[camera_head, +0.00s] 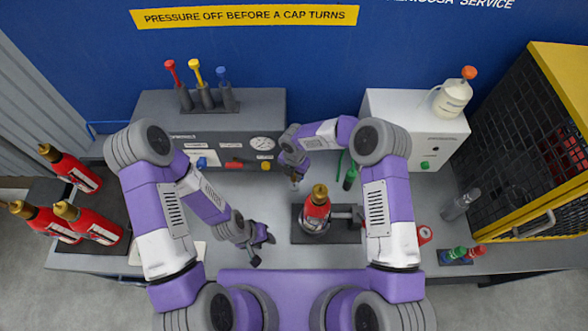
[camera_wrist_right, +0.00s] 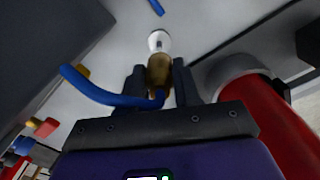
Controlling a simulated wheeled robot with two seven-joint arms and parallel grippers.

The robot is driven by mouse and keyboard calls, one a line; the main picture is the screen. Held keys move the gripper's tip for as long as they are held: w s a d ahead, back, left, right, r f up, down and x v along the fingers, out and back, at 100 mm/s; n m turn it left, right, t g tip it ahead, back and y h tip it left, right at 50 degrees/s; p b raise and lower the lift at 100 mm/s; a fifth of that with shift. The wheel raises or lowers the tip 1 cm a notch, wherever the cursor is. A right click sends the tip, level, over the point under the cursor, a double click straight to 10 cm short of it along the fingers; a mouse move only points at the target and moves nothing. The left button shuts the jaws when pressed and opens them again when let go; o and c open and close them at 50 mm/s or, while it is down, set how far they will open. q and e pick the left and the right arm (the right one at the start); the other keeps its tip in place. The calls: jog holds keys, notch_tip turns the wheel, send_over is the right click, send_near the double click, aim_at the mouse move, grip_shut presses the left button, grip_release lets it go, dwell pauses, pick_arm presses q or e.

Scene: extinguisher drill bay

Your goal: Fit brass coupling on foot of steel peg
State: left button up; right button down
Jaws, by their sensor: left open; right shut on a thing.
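My right gripper (camera_head: 294,182) points down at the table, just right of the grey gauge box. In the right wrist view its fingers (camera_wrist_right: 160,85) are shut on a brass coupling (camera_wrist_right: 159,72), which has a blue hose (camera_wrist_right: 105,96) curving off to the left. A bright silver rounded piece (camera_wrist_right: 159,41), perhaps the steel peg, shows in line beyond the coupling's far end; I cannot tell whether they touch. Neither the coupling nor a peg can be made out in the head view. My left gripper (camera_head: 263,251) is open and empty, low over the front of the table.
A red extinguisher (camera_head: 316,213) stands in a dark clamp base, close to my right gripper. The grey gauge box (camera_head: 215,144) is left and a white box (camera_head: 412,112) right. A black-and-yellow cage (camera_head: 540,140) and grey cylinder (camera_head: 462,204) stand farther right; extinguishers (camera_head: 95,222) stand left.

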aim_at(294, 180)
pick_arm(q)
jog(key=shift+w+f+b, duration=0.15)
jog(key=shift+f+b, duration=0.15)
jog(key=shift+f, duration=0.1)
pick_arm(e)
jog(key=shift+w+f, duration=0.15)
jog(key=shift+f, duration=0.6)
pick_arm(q)
jog(key=shift+f+b, duration=0.8)
jog(key=shift+b, duration=0.05)
pick_arm(e)
jog(key=shift+f, duration=1.8)
pick_arm(q)
jog(key=shift+f+b, duration=0.65)
jog(key=shift+f, duration=0.05)
pick_arm(e)
jog(key=shift+f, duration=0.45)
jog(key=c, duration=0.7)
grip_release()
jog(key=shift+r, duration=0.1)
pick_arm(q)
jog(key=shift+f+b, duration=0.4)
jog(key=shift+b, duration=0.05)
pick_arm(e)
notch_tip(294, 180, up, 7)
jog(key=shift+r, duration=0.2)
